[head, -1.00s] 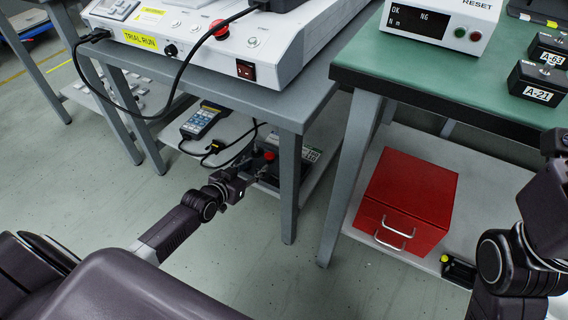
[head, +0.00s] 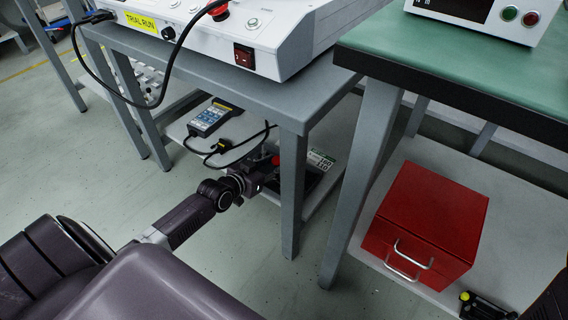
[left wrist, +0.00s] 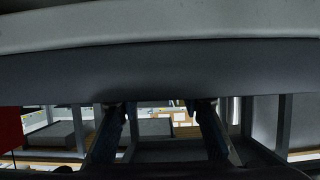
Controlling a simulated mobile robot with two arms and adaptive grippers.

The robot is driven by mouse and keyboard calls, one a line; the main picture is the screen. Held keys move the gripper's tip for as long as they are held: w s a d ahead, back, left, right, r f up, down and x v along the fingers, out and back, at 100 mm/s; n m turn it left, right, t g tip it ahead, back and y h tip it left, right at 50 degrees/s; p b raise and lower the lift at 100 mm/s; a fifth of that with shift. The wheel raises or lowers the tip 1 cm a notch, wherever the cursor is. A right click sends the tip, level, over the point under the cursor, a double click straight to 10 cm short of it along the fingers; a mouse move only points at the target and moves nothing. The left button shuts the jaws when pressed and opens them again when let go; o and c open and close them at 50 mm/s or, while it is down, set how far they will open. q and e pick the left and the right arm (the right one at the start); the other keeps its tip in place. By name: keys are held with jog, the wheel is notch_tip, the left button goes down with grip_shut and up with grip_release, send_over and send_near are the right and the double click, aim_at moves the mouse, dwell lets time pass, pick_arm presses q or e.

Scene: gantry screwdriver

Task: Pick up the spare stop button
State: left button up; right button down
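A small red button cap (head: 275,159), which looks like the spare stop button, shows on the lower shelf (head: 232,131) under the white machine's table. Its lower part is hidden behind my gripper. My left gripper (head: 268,177) reaches in under the tabletop, right in front of and beside the red cap. I cannot tell whether they touch. In the left wrist view the two fingers (left wrist: 160,125) stand apart with nothing clearly held between them. A red patch (left wrist: 10,128) at the left edge there is cut off and unclear.
A table leg (head: 292,190) stands just right of my left gripper, and the tabletop edge (head: 285,115) is above it. A handheld device (head: 209,118) with a cable lies on the same shelf. A red drawer cabinet (head: 430,215) stands under the green-topped bench (head: 450,65).

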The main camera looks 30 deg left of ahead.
pick_arm(q)
jog(key=shift+w+f, duration=0.1)
jog(key=shift+w, duration=0.05)
jog(key=shift+c, duration=0.5)
jog(key=c, duration=0.7)
jog(key=shift+r, duration=0.2)
